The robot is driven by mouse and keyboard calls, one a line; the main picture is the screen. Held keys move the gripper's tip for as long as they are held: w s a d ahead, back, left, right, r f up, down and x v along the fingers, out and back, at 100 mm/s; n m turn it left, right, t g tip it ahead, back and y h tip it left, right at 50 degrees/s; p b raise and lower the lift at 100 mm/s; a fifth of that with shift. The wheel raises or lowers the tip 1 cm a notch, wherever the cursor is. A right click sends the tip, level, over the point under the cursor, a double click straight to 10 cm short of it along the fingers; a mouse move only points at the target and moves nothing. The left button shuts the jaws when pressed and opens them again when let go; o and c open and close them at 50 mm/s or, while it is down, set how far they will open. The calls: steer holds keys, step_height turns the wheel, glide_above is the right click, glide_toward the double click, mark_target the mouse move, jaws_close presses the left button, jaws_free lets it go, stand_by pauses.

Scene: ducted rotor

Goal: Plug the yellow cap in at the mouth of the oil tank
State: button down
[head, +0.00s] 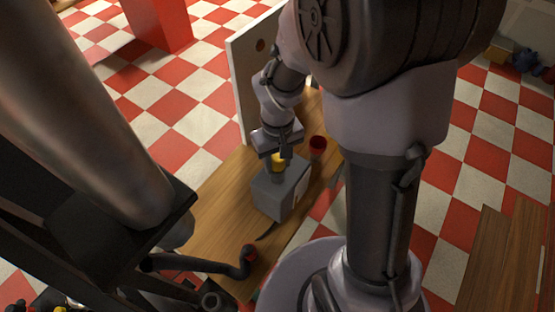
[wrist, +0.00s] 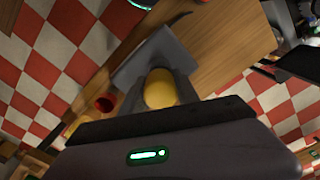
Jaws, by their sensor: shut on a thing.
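The yellow cap (head: 278,160) is held between the fingers of my gripper (head: 279,162), which is shut on it. In the wrist view the yellow cap (wrist: 160,88) sits between the two dark fingers. The oil tank (head: 281,189) is a grey box on the wooden table. The cap is at the top of the tank, over its mouth. The mouth is hidden by the cap and fingers, so I cannot tell whether the cap is seated in it. The grey tank (wrist: 165,48) also shows beyond the fingers in the wrist view.
A red cup-like part (head: 318,143) stands behind the tank, to its right. A pale upright panel (head: 243,92) with a round hole rises at the table's back left. A dark hose (head: 246,262) with a red end lies near the front. The wooden table (head: 212,215) is bare left of the tank.

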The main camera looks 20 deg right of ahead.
mark_target(277, 157)
steer(key=shift+f+b, duration=0.4)
steer(key=shift+f, duration=0.15)
steer(key=c, duration=0.8)
jaws_free()
step_height(277, 157, up, 18)
steer(key=p, duration=0.8)
steer(key=s+a+r+m+t, duration=0.1)
steer(key=s+r+m+t, duration=0.1)
steer(key=s+r, duration=0.1)
steer(key=s+a+r+m+t+y, duration=0.1)
steer(key=s+r+t, duration=0.1)
steer(key=s+r, duration=0.2)
steer(key=s+a+r+m+t+y, duration=0.1)
steer(key=s+a+r+m, duration=0.1)
steer(key=s+r, duration=0.2)
steer(key=shift+s+m+t, duration=0.3)
steer(key=shift+s+t, duration=0.1)
steer(key=shift+s, duration=0.4)
